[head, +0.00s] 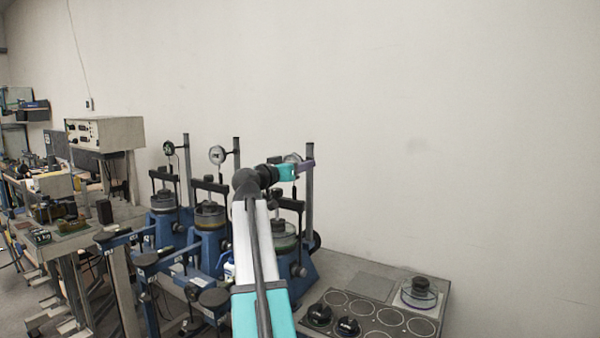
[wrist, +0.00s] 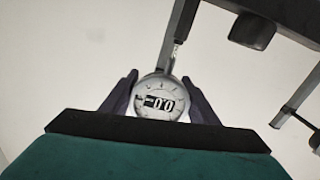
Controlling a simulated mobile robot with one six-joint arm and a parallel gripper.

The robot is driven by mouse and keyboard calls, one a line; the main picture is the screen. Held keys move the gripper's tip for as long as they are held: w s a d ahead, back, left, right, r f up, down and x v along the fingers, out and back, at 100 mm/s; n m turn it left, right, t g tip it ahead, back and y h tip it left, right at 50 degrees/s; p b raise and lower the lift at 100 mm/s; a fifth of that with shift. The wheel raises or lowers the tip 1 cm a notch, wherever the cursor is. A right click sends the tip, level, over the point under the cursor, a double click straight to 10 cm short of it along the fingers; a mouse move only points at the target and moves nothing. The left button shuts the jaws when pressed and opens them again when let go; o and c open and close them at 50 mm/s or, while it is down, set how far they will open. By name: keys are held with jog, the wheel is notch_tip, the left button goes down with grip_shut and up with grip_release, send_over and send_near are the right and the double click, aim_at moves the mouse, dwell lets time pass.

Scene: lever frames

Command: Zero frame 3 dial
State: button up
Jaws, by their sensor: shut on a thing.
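In the head view, my gripper (head: 295,169) is at the top of the third lever frame (head: 303,268), the rightmost blue one. There the dial (head: 292,158) is mostly hidden behind my gripper.
Two similar blue frames stand to the left, with their own dials (head: 217,154) (head: 168,148). A tray with round recesses (head: 372,318) holds dark-knobbed parts at lower right. A dark bar (wrist: 252,31) crosses near the dial in the wrist view.

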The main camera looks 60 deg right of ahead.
dwell(0.3)
jog(key=o, duration=1)
jog(key=shift+o, duration=0.2)
jog(key=shift+a, duration=0.15)
jog(key=a+b, duration=0.3)
jog(key=a, duration=1)
jog(key=shift+a, duration=0.3)
